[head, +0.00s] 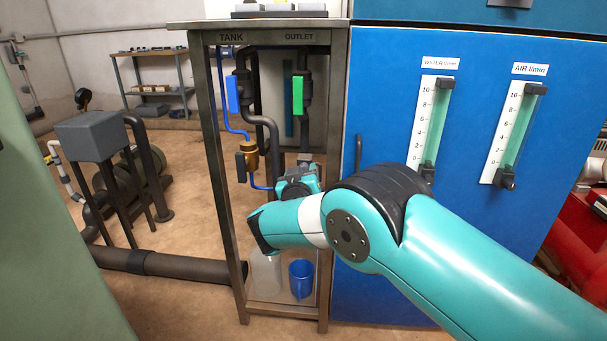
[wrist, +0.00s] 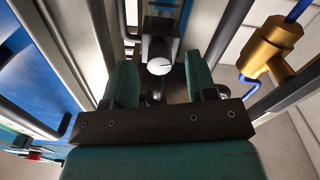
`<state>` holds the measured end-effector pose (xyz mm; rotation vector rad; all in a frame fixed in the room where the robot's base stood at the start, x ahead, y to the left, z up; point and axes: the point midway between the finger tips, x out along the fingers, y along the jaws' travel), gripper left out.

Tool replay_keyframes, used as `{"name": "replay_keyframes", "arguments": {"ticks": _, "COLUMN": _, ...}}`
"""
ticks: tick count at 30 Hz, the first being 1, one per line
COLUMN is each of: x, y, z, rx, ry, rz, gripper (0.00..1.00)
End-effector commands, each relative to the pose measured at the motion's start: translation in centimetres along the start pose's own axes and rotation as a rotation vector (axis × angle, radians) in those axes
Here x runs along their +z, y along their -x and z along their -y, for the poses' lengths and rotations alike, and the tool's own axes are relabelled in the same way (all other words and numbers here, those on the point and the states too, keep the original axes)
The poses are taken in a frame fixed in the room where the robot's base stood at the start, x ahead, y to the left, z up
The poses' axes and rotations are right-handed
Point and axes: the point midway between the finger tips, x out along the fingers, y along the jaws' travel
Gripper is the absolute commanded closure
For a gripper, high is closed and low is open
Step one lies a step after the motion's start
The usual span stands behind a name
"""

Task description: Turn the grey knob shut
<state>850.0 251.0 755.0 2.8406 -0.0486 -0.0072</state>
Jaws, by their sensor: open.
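In the wrist view, a round light-grey knob (wrist: 159,66) with a dark line on its face sits on a dark grey block. My gripper (wrist: 163,72) is open, with one green finger on each side of the knob in the picture. I see gaps between the fingers and the knob, and nothing is held. I cannot tell how far the fingertips reach along it. In the head view, my gripper (head: 299,180) is inside the metal frame under the OUTLET label, below a dark grey block (head: 305,158). The knob's face is hidden there by my arm.
A brass fitting (wrist: 272,47) is at right in the wrist view. A blue handle (head: 233,94) and green handle (head: 298,93) hang above my gripper. A blue cup (head: 301,278) stands on the frame's low shelf. The frame's posts (head: 333,130) and blue cabinet (head: 385,95) bound the space.

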Motion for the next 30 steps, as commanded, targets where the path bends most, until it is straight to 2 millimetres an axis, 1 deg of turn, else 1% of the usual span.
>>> {"name": "replay_keyframes", "arguments": {"ticks": 1, "x": 0.1, "y": -0.45, "z": -0.08, "rx": 0.002, "ry": -0.001, "rz": 0.001, "gripper": 0.48}}
{"name": "replay_keyframes", "arguments": {"ticks": 4, "x": 0.02, "y": -0.92, "z": -0.07, "rx": 0.001, "ry": 0.0, "rz": 0.0, "gripper": 0.48}}
{"name": "replay_keyframes", "arguments": {"ticks": 12, "x": -0.02, "y": -1.04, "z": -0.05, "rx": 0.0, "ry": 0.0, "rz": 0.0, "gripper": 0.48}}
{"name": "replay_keyframes", "arguments": {"ticks": 13, "x": -0.02, "y": -1.03, "z": -0.05, "rx": 0.0, "ry": 0.0, "rz": 0.0, "gripper": 0.5}}
{"name": "replay_keyframes", "arguments": {"ticks": 19, "x": -0.02, "y": -1.02, "z": -0.04, "rx": 0.0, "ry": 0.0, "rz": 0.0, "gripper": 0.96}}
{"name": "replay_keyframes", "arguments": {"ticks": 21, "x": 0.05, "y": -1.03, "z": -0.33, "rx": 0.0, "ry": 0.001, "rz": 0.001, "gripper": 0.97}}
{"name": "replay_keyframes", "arguments": {"ticks": 30, "x": 0.25, "y": -1.02, "z": -0.04, "rx": 0.002, "ry": -0.045, "rz": 0.001, "gripper": 0.97}}
